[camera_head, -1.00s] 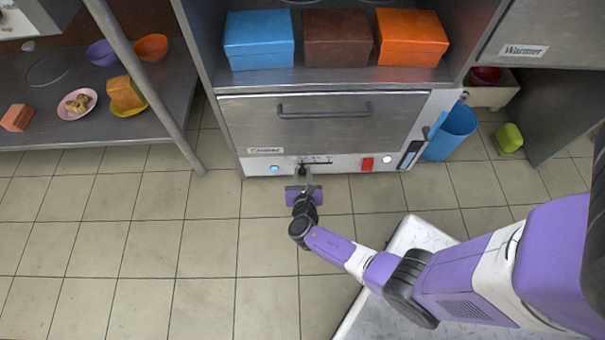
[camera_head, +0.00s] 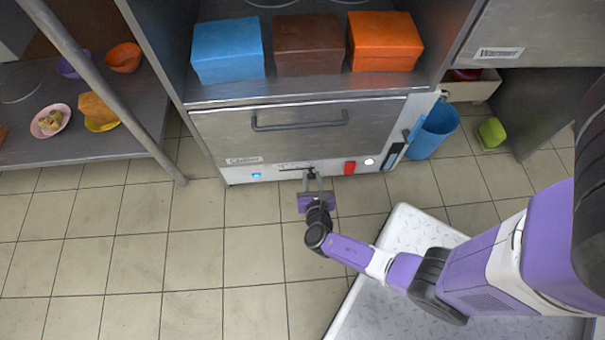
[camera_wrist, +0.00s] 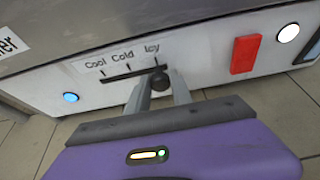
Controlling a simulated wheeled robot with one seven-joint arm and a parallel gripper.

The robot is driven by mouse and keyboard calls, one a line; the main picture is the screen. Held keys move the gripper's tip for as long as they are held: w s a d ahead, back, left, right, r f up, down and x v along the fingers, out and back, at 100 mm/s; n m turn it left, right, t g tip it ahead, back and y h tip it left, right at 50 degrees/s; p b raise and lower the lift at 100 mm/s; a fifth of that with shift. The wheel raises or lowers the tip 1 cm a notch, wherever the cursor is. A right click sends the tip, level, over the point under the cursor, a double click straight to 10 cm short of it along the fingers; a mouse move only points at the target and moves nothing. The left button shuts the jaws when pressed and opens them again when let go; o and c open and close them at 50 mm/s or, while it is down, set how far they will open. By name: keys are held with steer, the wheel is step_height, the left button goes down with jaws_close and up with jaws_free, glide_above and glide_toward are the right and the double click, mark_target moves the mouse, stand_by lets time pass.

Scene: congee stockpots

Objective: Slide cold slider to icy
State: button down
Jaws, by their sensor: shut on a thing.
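The slider knob (camera_wrist: 160,79) is a dark round knob on the white strip below the chiller drawer. In the wrist view it sits at the right end of its black slot (camera_wrist: 122,75), under the word "Icy". The labels "Cool" and "Cold" are to its left. My gripper (camera_wrist: 158,90) is shut on the knob, with one finger on each side. In the head view my gripper (camera_head: 312,176) reaches the strip below the drawer and hides the knob there.
The chiller drawer (camera_head: 300,139) is shut, with a bar handle. A blue light (camera_wrist: 71,97), a red switch (camera_wrist: 245,54) and a white round light (camera_wrist: 288,33) share the strip. A blue bin (camera_head: 434,132) stands at the right. The tiled floor in front is clear.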

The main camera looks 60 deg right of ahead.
steer(key=shift+s+d, duration=0.2)
steer(key=shift+s, duration=0.1)
steer(key=c, duration=1.2)
jaws_free()
steer(key=shift+o, duration=0.2)
steer(key=shift+a, duration=0.1)
steer(key=shift+s+a+r, duration=0.1)
steer(key=shift+a+r, duration=0.05)
steer(key=shift+r, duration=0.05)
steer(key=p+v, duration=0.3)
steer(key=v, duration=0.4)
steer(key=shift+p, duration=0.4)
steer(key=shift+a, duration=0.1)
